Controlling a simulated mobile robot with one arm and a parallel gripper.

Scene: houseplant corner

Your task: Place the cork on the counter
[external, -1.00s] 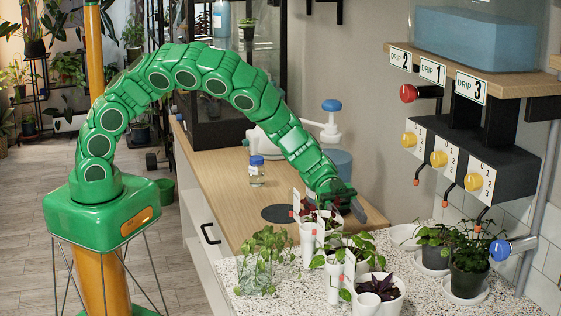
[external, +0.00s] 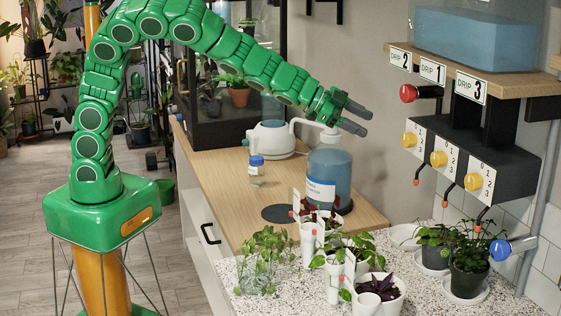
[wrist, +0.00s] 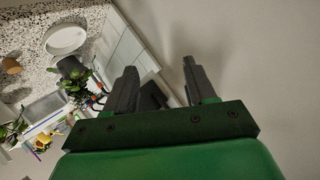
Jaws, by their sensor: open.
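My gripper (external: 366,122) is open and empty, raised in front of the grey wall, above the pump bottle. I cannot make out a cork for certain. A small brown thing (wrist: 11,65) shows at the left edge of the wrist view, on the speckled counter; I cannot tell whether it is the cork. The speckled counter (external: 285,296) lies at the front in the external view, beside a wooden top (external: 215,185).
Several potted plants and white tubes crowd the speckled counter. A blue pump bottle (external: 330,175), a small blue-capped jar (external: 256,171) and a white kettle-like vessel (external: 272,138) stand on the wood. The drip station (external: 468,165) juts from the right. An empty saucer (external: 403,236) lies below it.

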